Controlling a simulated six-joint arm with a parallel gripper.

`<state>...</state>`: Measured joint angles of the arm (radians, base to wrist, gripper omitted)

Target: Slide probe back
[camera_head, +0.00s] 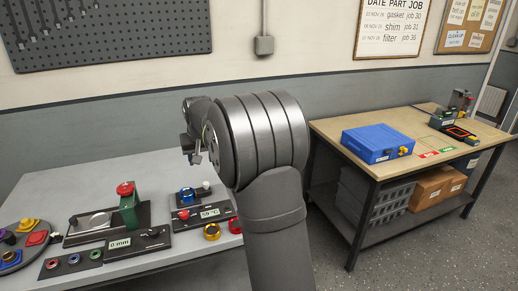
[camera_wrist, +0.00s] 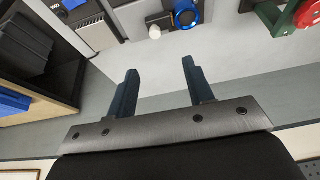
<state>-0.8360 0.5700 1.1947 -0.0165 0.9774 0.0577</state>
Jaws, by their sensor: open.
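No part is plainly marked as the probe, and I cannot tell which piece it is. A green stand with a red knob (camera_head: 126,189) stands on a dark base on the grey table, beside a panel reading "0 mm" (camera_head: 120,243). The green stand (camera_wrist: 284,14) also shows at the upper right of the wrist view. A dark block with a blue ring (camera_head: 187,194) and a pale knob sits to its right, behind a panel reading "59 °C" (camera_head: 210,212). My gripper (camera_wrist: 158,75) is open and empty above the table's back part. My arm hides part of the table in the head view.
A round tray of coloured parts (camera_head: 14,262) and a panel of rings (camera_head: 70,263) are at left. A wooden bench (camera_head: 348,128) with a blue case (camera_head: 378,144) stands at right. The table's back is clear.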

